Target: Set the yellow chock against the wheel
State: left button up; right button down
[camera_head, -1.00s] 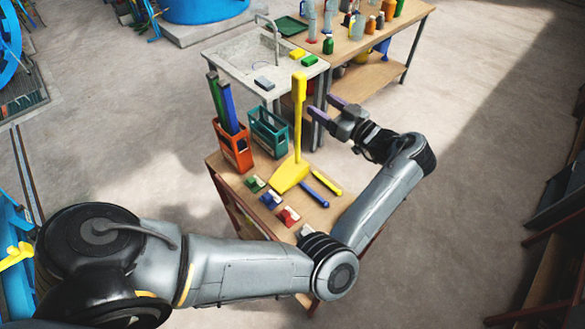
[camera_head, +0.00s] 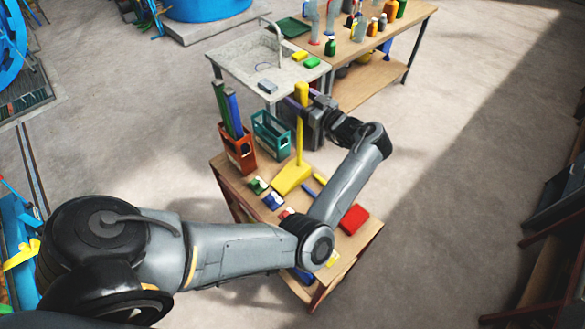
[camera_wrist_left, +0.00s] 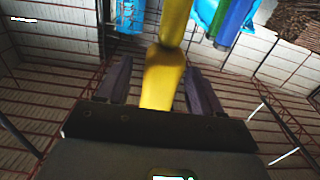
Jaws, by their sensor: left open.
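The yellow chock (camera_head: 293,178) has a wedge-shaped foot resting on the wooden table and a tall upright handle with a thicker grip on top. My left gripper (camera_head: 303,99) is at the upper part of this handle. In the left wrist view, the yellow handle (camera_wrist_left: 163,80) stands between the two dark fingers of the open gripper (camera_wrist_left: 158,82), with a gap visible on the right side. A large blue ring (camera_head: 12,45), possibly the wheel, is cut off at the left edge. My right gripper is out of view.
An orange crate (camera_head: 247,168) holding green and blue tubes and a teal crate (camera_head: 286,150) stand left of the handle. Small coloured items and a red box (camera_head: 354,218) lie on the table (camera_head: 238,192). A sink (camera_head: 235,66) is behind.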

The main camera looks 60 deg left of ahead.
pick_arm(q)
jog(key=shift+f, duration=0.1)
jog(key=shift+c, duration=0.5)
grip_shut()
dwell(0.8)
